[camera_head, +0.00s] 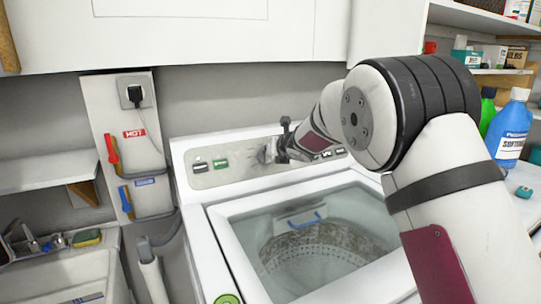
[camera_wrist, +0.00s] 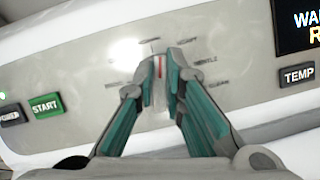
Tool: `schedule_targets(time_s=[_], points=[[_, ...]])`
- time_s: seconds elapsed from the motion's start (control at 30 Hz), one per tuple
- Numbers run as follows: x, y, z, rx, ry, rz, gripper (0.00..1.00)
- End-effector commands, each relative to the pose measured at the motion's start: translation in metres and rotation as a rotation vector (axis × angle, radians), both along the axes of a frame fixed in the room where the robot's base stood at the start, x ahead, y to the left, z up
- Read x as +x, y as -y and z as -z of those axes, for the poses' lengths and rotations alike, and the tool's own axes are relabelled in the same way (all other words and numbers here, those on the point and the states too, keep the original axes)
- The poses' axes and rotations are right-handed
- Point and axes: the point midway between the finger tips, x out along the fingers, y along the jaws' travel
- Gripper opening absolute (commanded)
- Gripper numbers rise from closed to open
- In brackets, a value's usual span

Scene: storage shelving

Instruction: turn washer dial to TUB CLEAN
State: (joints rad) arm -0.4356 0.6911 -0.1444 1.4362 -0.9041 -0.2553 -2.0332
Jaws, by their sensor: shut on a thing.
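The washer (camera_head: 197,214) stands in the middle of the head view with its lid area open onto the drum. Its light grey control panel (camera_wrist: 75,85) fills the wrist view. My gripper (camera_wrist: 160,70) is shut on the dial (camera_wrist: 161,66), with its teal-lined fingers on either side of it. A red mark on the dial points roughly upward. Small labels ring the dial; one at the lower right reads CLEAN (camera_wrist: 218,83), and GENTLE is above it. Other labels are partly hidden or too blurred. In the head view my gripper (camera_head: 272,151) hides most of the dial.
The START button (camera_wrist: 46,106) and a dark display (camera_wrist: 296,25) with a TEMP button (camera_wrist: 298,75) flank the dial. A wall panel with red and blue valves (camera_head: 112,150) is left of the washer. A blue bottle (camera_head: 509,130) stands at right. White cabinets (camera_head: 200,35) hang above.

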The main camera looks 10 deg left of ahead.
Motion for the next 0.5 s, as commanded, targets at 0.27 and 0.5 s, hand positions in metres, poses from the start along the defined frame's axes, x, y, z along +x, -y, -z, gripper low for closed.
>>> schedule_targets(time_s=[0.27, 0.5], points=[[0.0011, 0.0001, 0.0021, 0.163, -0.107, 0.174, 0.00], [0.0013, 0.0027, 0.0015, 0.303, -0.203, 0.329, 0.00]])
